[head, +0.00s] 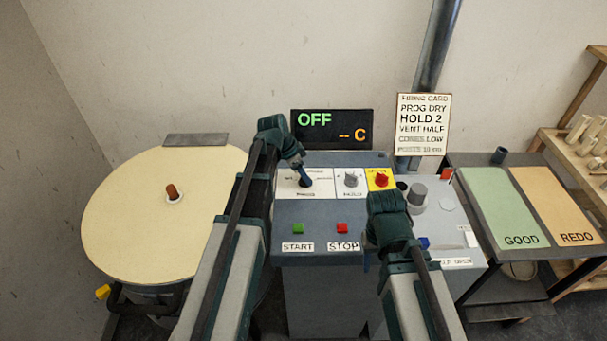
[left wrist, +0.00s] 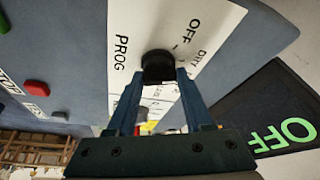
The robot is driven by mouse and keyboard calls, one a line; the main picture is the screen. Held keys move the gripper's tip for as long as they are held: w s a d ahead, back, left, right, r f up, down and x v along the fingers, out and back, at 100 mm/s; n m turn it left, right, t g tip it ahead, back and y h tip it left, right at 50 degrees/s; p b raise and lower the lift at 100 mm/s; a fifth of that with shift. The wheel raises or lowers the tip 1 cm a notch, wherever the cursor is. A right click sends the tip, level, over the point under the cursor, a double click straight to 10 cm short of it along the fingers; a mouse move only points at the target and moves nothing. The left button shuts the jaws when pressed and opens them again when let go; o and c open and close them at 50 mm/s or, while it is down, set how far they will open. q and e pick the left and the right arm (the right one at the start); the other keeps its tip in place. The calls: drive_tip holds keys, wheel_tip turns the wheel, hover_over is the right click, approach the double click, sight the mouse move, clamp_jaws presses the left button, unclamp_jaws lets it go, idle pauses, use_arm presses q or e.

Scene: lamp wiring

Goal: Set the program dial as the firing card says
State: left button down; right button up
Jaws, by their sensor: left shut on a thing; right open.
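The firing card (head: 423,124) on the wall reads PROG DRY, HOLD 2, VENT HALF. The program dial (left wrist: 158,66) is a dark round knob on a white plate (left wrist: 200,35) marked PROG, with OFF and DRY beside it. My left gripper (head: 304,182) is shut on the program dial; its two fingers (left wrist: 160,82) show on either side of the knob in the left wrist view. The knob's pointer is hidden. My right gripper (head: 392,205) is over the right part of the control box; its fingers are hidden behind its body.
The display (head: 331,128) reads OFF. A grey HOLD knob (head: 351,180) and a red knob (head: 381,180) sit right of the dial. Green START (head: 298,228) and red STOP (head: 342,228) buttons are below. The round kiln lid (head: 130,225) stands left.

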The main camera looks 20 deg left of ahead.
idle(0.3)
use_arm(q)
drive_tip(key=shift+c, duration=1.5)
unclamp_jaws()
drive_tip(key=shift+r, duration=0.15)
drive_tip(key=p+v, duration=1.2)
drive_tip(key=v, duration=0.1)
drive_tip(key=shift+r+p, duration=0.2)
drive_tip(key=shift+p, duration=0.2)
drive_tip(key=shift+s, duration=0.15)
